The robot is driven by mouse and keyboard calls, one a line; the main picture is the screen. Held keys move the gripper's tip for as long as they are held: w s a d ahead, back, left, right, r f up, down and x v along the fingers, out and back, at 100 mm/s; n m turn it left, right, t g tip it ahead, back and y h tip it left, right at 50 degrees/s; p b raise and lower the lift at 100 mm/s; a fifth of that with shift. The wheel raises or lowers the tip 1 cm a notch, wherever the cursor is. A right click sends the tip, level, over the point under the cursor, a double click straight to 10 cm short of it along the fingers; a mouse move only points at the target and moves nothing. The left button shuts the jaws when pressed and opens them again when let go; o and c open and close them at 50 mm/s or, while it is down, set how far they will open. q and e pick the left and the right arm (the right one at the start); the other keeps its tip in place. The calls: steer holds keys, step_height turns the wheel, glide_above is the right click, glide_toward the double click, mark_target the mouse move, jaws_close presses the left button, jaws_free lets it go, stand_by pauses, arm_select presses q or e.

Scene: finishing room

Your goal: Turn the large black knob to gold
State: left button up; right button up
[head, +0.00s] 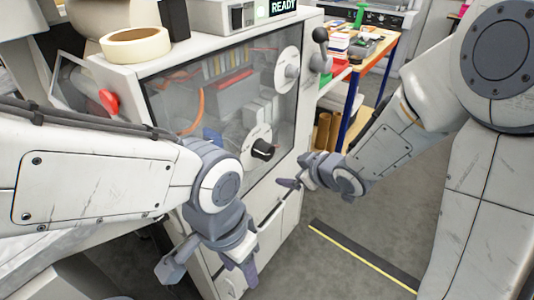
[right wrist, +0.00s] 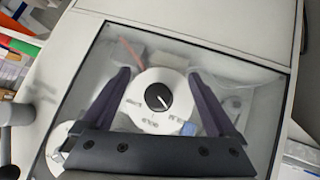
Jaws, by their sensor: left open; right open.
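The large black knob (head: 262,149) sits on a round white dial plate (head: 254,161) on the machine's clear front panel. My left gripper (head: 210,278) is open and empty, low in front of the machine.
A second white dial (head: 287,68) is higher on the panel, with a black ball-topped lever (head: 320,36) beside it. A red knob (head: 109,102) is at the panel's left. A tape roll (head: 136,45) lies on top. A blue-legged bench (head: 362,62) stands behind; the floor at right is clear.

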mark_target(270, 154)
arm_select(q)
step_height(270, 154, down, 3)
steer(key=shift+r+b, duration=0.2)
steer(key=shift+b, duration=0.65)
arm_select(e)
steer(key=w+a+y, duration=0.2)
steer(key=y, duration=0.1)
steer(key=w+a+n+t+y, duration=0.1)
steer(key=w+a+y, duration=0.1)
steer(key=y, duration=0.1)
steer(key=w+a+n+t+y, duration=0.1)
steer(key=w+a+y, duration=0.1)
steer(key=y, duration=0.1)
steer(key=shift+a, duration=0.15)
steer(key=shift+r, duration=0.1)
steer(key=c, duration=1.4)
